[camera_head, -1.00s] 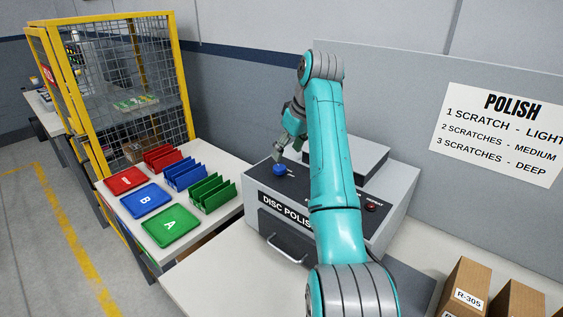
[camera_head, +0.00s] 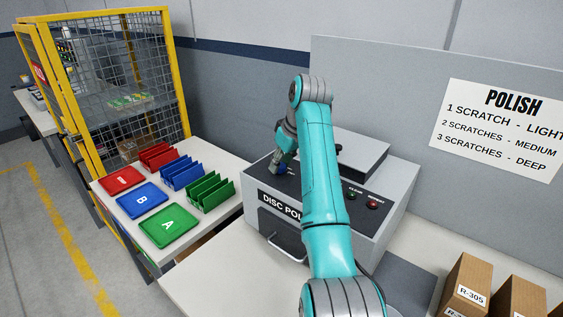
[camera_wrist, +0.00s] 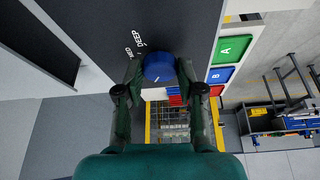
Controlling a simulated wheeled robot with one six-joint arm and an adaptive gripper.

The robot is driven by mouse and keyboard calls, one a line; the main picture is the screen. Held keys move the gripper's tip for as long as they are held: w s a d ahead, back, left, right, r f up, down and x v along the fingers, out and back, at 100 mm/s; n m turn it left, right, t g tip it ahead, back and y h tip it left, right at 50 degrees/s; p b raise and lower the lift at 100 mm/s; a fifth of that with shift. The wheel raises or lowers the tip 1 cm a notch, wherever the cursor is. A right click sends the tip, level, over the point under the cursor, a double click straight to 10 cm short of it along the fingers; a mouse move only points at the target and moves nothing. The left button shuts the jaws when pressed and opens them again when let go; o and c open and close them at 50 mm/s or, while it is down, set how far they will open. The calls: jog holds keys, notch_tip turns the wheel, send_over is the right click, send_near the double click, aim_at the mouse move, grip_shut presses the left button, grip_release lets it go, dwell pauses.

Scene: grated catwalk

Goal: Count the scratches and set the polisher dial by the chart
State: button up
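The disc polisher (camera_head: 385,222) is a grey box on the bench with a dark front panel. Its blue dial (camera_wrist: 158,66) sits between the fingertips of my gripper (camera_wrist: 159,70) in the wrist view, with a finger on each side. Whether the fingers press on it is unclear. The words DEEP and MED show beside the dial; another label is not visible. In the head view my gripper (camera_head: 282,164) is down at the dial and partly covers it. The POLISH chart (camera_head: 499,130) on the wall reads 1 scratch light, 2 medium, 3 deep. No scratched disc is visible.
Red (camera_head: 124,180), blue (camera_head: 142,201) and green (camera_head: 169,226) trays lie on the left table with matching racks behind them. A yellow mesh cage (camera_head: 183,80) stands beyond. Green and red buttons (camera_head: 373,204) are on the panel. Cardboard boxes (camera_head: 465,285) stand at right.

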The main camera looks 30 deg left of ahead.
jog(key=shift+c, duration=0.8)
jog(key=shift+m, duration=0.3)
jog(key=m+t, duration=0.1)
jog(key=m, duration=0.2)
jog(key=shift+s+a+h, duration=0.1)
jog(key=shift+s+h, duration=0.05)
jog(key=shift+h, duration=0.25)
jog(key=shift+s+m+t+h, duration=0.15)
jog(key=shift+m+t, duration=0.25)
jog(key=shift+m, duration=0.65)
jog(key=shift+w+m+t+h, duration=0.15)
jog(key=shift+m+t, duration=0.25)
jog(key=shift+m, duration=0.65)
jog(key=shift+s, duration=0.1)
jog(key=o, duration=1.1)
jog(key=shift+o, duration=0.2)
